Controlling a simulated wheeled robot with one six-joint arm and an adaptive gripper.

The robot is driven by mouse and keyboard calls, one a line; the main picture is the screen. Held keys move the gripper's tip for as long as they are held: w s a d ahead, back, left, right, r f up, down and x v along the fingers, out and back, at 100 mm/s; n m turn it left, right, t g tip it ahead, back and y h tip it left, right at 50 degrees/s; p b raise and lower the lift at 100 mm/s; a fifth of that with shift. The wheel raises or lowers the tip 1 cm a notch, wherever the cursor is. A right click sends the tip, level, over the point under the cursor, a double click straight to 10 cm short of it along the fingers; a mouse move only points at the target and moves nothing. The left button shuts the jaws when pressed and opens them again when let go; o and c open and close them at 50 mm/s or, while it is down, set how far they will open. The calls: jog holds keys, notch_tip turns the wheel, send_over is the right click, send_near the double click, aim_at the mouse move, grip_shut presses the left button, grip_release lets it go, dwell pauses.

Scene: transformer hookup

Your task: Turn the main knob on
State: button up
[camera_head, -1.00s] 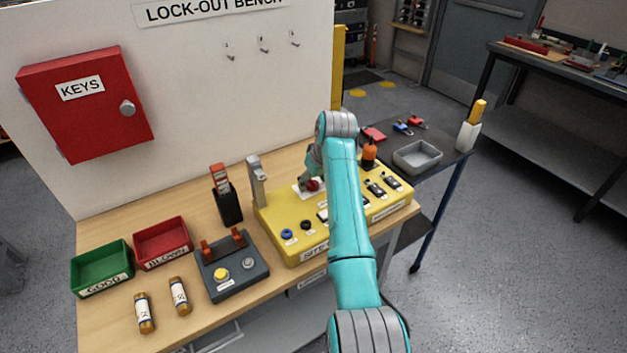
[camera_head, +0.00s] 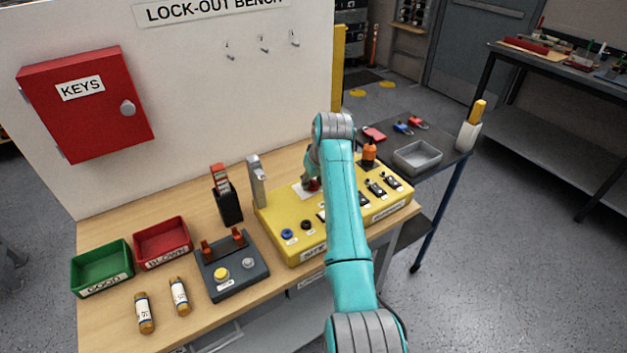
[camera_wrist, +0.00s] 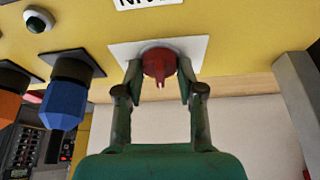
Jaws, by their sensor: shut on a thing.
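The main knob is red and sits on a white plate (camera_wrist: 122,52) on the yellow panel box (camera_head: 285,222). In the wrist view the red knob (camera_wrist: 159,64) is between the two fingers of my gripper (camera_wrist: 160,82), which are shut on its sides. A small red pointer tip on the knob points down in that picture. In the head view the knob (camera_head: 312,185) is partly hidden by my gripper (camera_head: 311,178). My arm crosses in front of the panel's middle and hides some of its controls.
A grey lever post (camera_head: 257,182) stands at the panel's left end. A blue knob (camera_wrist: 64,103) is close to my gripper in the wrist view. A dark fuse block (camera_head: 232,268), red bin (camera_head: 162,243) and green bin (camera_head: 101,268) lie to the left. A side table holds a grey tray (camera_head: 418,157).

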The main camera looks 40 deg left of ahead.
aim_at(311, 184)
jog(key=m+t+h, duration=0.1)
jog(key=m, duration=0.3)
jog(key=shift+s+a, duration=0.1)
jog(key=shift+s, duration=0.05)
jog(key=m+t+h, duration=0.1)
jog(key=m, duration=0.2)
jog(key=shift+f+m, duration=0.1)
jog(key=shift+m, duration=0.3)
jog(key=m+h, duration=0.1)
jog(key=m, duration=0.2)
jog(key=shift+a+m+h, duration=0.1)
jog(key=shift+m+h, duration=0.9)
jog(key=shift+m, duration=1.3)
jog(key=o, duration=1.1)
jog(key=shift+a, duration=0.1)
jog(key=shift+o, duration=0.2)
notch_tip(311, 184, up, 10)
